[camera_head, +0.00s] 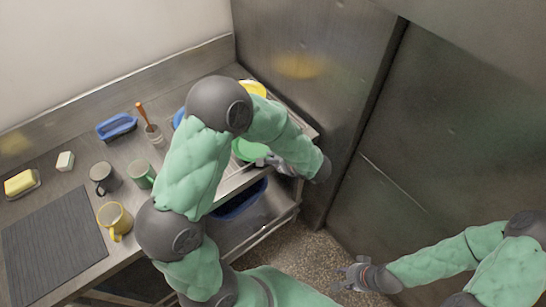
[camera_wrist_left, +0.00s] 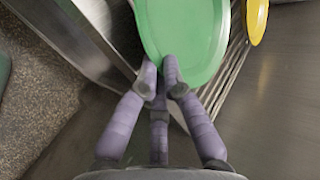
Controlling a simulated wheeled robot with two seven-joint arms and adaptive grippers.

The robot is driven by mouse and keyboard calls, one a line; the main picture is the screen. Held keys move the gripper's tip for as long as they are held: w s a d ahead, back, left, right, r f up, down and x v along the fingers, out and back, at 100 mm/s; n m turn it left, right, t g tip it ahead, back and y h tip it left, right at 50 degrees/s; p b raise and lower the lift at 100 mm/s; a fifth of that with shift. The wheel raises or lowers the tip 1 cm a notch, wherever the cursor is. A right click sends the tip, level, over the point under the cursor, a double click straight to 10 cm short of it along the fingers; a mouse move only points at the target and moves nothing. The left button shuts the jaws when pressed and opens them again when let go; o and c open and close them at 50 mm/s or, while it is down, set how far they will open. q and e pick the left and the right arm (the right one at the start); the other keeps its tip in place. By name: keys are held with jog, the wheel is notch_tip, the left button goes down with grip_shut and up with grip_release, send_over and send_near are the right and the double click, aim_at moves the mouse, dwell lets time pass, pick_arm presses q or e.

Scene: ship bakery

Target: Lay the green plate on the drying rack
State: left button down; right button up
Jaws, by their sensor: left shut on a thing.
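The green plate (camera_wrist_left: 183,35) is held at its near rim between the fingertips of my left gripper (camera_wrist_left: 160,72). In the head view the plate (camera_head: 246,151) is partly hidden by my left arm, with my left gripper (camera_head: 268,162) at its right edge. Metal wires of the drying rack (camera_wrist_left: 226,82) show beside and beyond the plate in the left wrist view. I cannot tell whether the plate touches the rack. My right gripper (camera_head: 347,274) is empty, low at the lower right, its fingers apart.
A yellow plate (camera_wrist_left: 257,18) is close to the green plate's right. A metal wall (camera_head: 310,90) stands close on the right.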

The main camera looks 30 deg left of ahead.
pick_arm(q)
jog(key=c, duration=1.4)
grip_release()
